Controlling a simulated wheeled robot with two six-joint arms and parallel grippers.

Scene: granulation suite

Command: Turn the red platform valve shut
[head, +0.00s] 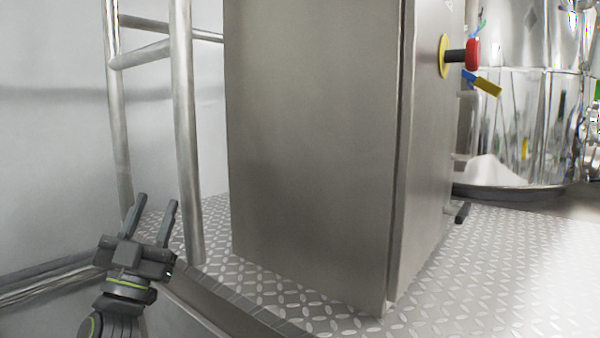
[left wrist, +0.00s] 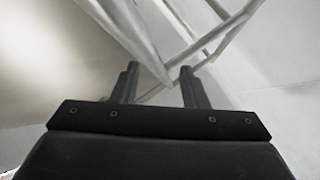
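No part in view can be made out for certain as the red platform valve. A red knob (head: 473,54) on a dark stem and yellow disc sticks out from the right face of a steel cabinet; I cannot tell whether it is the valve. My left gripper (head: 155,200) is open and empty at the lower left, well away from the knob, near the railing. Its two spread fingers also show in the left wrist view (left wrist: 159,72), with only railing bars and pale wall beyond. My right gripper is not in view.
The steel cabinet (head: 310,140) fills the middle and stands on a checker-plate platform (head: 500,270). A metal railing (head: 183,130) rises left of it. A yellow-and-blue lever (head: 485,85), a black-tipped handle (head: 462,212) and a shiny vessel (head: 530,120) are at the right.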

